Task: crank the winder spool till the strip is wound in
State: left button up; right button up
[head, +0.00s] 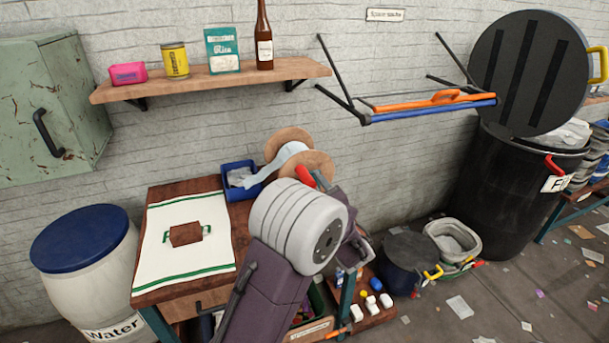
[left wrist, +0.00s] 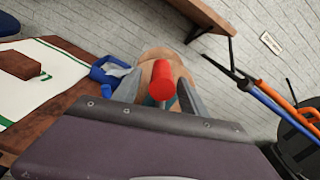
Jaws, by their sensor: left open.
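The winder spool has two round wooden discs (head: 288,138) at the back right of the wooden bench. A pale blue strip (head: 265,170) runs from between the discs down to a blue bin (head: 238,192). A red crank handle (head: 305,175) sticks out in front of the spool, partly hidden by my left arm. In the left wrist view the red handle (left wrist: 162,80) stands between the two fingers of my left gripper (left wrist: 161,92). These fingers are open, one on each side of it; I cannot tell whether they touch it. My right gripper is not in view.
A white cloth (head: 160,255) with a brown block (head: 185,234) covers the bench's left part. A wall shelf (head: 215,80) holds several items above. A water barrel (head: 85,270) stands left, a large black bin (head: 500,190) right. Litter lies on the floor.

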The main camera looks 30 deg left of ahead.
pick_arm(q)
jog(key=shift+x, duration=0.8)
jog(key=shift+a+r, duration=0.1)
jog(key=shift+r, duration=0.2)
jog(key=shift+w, duration=0.1)
jog(key=shift+a+f, duration=0.15)
jog(key=shift+c, duration=1.2)
jog(key=shift+w, duration=0.1)
grip_shut()
